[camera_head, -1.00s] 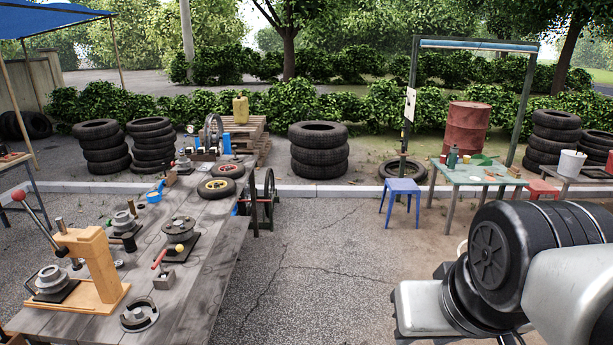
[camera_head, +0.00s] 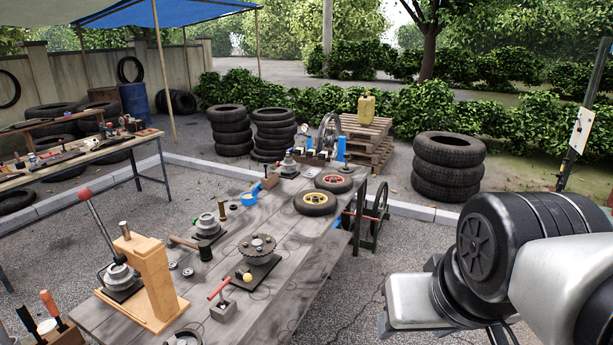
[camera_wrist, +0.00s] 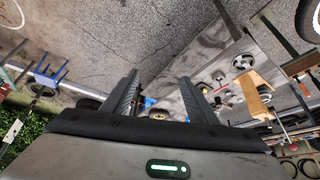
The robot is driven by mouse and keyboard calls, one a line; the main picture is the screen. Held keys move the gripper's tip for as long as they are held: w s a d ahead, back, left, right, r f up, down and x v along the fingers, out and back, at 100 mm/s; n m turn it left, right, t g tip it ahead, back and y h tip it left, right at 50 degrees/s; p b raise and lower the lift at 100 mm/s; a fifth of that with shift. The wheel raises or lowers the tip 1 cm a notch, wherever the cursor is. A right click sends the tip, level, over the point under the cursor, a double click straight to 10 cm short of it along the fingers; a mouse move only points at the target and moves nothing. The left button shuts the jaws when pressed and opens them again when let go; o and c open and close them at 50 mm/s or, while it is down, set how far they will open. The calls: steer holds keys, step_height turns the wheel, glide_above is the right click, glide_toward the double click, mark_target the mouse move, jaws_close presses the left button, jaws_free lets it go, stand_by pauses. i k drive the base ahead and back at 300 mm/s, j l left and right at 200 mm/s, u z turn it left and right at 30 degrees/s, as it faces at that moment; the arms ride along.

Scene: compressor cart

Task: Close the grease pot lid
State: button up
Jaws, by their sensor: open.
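I cannot pick out the grease pot or its lid for certain. Several small metal pots and fittings stand on the grey wooden workbench (camera_head: 290,275). One candidate is a small round metal piece on a dark base (camera_head: 207,226), and a small blue cup (camera_head: 249,199) sits farther back. Whether any lid is open or shut is too small to tell. My gripper (camera_wrist: 160,77) shows in the wrist view with its two fingers apart and nothing between them. It is away from the bench, over the paved ground, and outside the head view.
A wooden press stand (camera_head: 148,280) with a red-knobbed lever is at the bench's near left. Two small wheels (camera_head: 315,203) lie at its far right. A second table (camera_head: 90,152) stands at left, tyre stacks (camera_head: 448,166) behind. Open pavement lies right of the bench.

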mark_target(258, 188)
steer(key=i+l+u, duration=0.1)
steer(key=i+u, duration=0.25)
steer(key=i+l+u, duration=0.45)
steer(key=i+l, duration=0.15)
steer(key=i+l+u, duration=0.3)
steer(key=i+l, duration=0.2)
steer(key=l, duration=0.15)
steer(key=i+l+u, duration=0.1)
steer(key=l, duration=0.3)
steer(key=i+l+u, duration=0.15)
steer(key=i+l, duration=0.15)
steer(key=i+l+u, duration=0.15)
steer(key=l, duration=0.35)
steer(key=i+l+u, duration=0.15)
steer(key=l, duration=0.3)
steer(key=i+l+u, duration=0.15)
steer(key=l, duration=0.3)
steer(key=i, duration=0.05)
